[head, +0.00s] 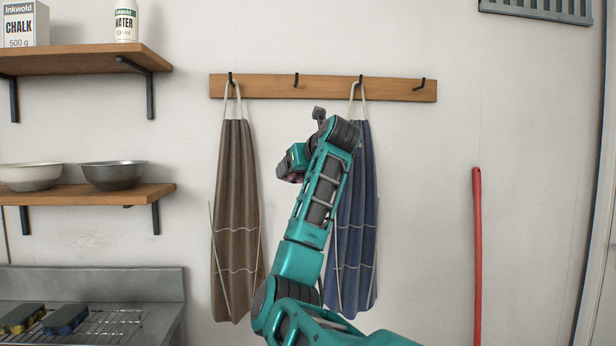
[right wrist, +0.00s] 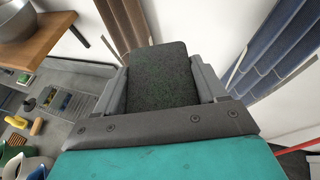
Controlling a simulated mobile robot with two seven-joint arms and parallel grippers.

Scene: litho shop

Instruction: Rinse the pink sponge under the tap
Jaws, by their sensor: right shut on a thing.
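My right gripper (head: 291,164) is shut on a sponge (right wrist: 160,76) with a dark, green-flecked scouring face. In the right wrist view the sponge sits between the two grey fingers. A small pinkish edge of the sponge (head: 289,179) shows below the gripper in the head view, so it appears to be the pink one. The gripper is raised in the air in front of the wall, between the two hanging aprons. No tap can be made out in either view. My left gripper is not in view.
A metal counter (head: 90,283) with a wire rack (head: 112,325) is at the lower left. A yellow sponge (head: 20,318) and a blue sponge (head: 65,320) lie there. A brown apron (head: 237,220) and blue apron (head: 362,240) hang nearby. Shelves with bowls (head: 113,175) are left.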

